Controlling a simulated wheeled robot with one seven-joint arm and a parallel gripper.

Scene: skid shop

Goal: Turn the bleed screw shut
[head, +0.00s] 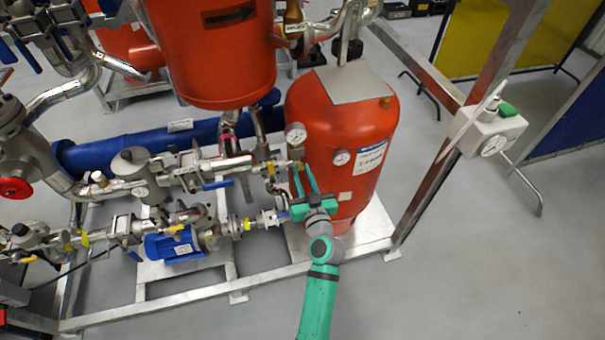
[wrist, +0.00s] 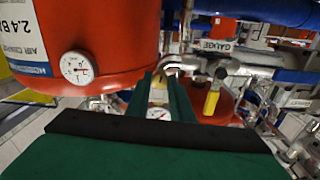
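The bleed screw appears to be the small brass-coloured piece (wrist: 158,92) between my fingers in the wrist view; its shape and turn are too small to tell. In the head view a small brass piece (head: 298,166) shows at the end of the pipework beside the red tank, near my fingertips. My gripper (head: 302,168) reaches up to it with its two green fingers apart. In the wrist view the fingers of my gripper (wrist: 160,84) stand on either side of the brass piece, with no clear contact visible.
The red tank (head: 340,125) stands close to my fingers. A pressure gauge (head: 296,134) sits just above them, and a yellow-handled valve (wrist: 212,100) is beside them. A steel frame post (head: 450,150) rises to the right. Open floor (head: 480,260) lies at the right.

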